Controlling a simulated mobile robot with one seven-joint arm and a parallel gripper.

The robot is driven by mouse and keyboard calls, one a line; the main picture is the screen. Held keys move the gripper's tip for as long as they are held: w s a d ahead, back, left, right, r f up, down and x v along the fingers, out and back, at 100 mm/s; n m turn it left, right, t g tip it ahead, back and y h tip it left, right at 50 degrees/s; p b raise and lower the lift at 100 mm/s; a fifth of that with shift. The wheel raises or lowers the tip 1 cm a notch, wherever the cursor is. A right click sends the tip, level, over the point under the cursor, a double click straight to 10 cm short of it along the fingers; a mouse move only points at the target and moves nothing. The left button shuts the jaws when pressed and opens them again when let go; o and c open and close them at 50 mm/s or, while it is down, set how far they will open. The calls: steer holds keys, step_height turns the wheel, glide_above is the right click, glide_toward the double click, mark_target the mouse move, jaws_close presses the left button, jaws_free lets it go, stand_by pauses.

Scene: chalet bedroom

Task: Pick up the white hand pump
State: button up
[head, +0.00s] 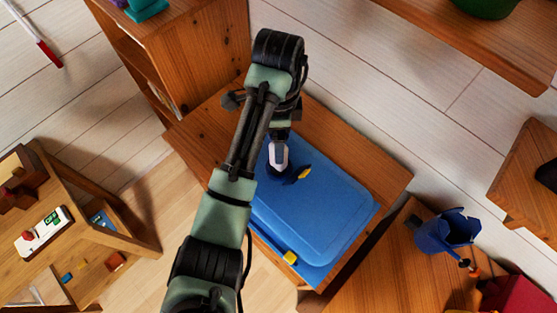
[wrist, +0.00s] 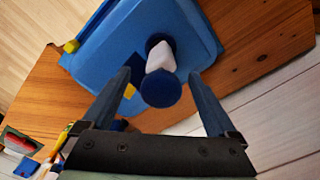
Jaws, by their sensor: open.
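The white hand pump is a white piece with dark blue round ends. It appears in the wrist view (wrist: 160,57) over the blue lid and in the head view (head: 279,155) just below my gripper's wrist. My gripper (wrist: 158,79) is open, with one dark finger on each side of the pump's near blue end. The fingers reach down toward the pump, and I see no contact. In the head view my arm hides part of the gripper and the pump's upper end.
A blue box with a lid (head: 325,225) and yellow clips (head: 290,258) sits on a wooden table (head: 387,172). A dark blue cup-like container (head: 440,232) stands on another wooden surface at the right. Wooden shelving (head: 195,45) stands close at upper left.

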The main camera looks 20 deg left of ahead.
steer(key=shift+f, duration=0.8)
jaws_close()
steer(key=shift+w, duration=0.1)
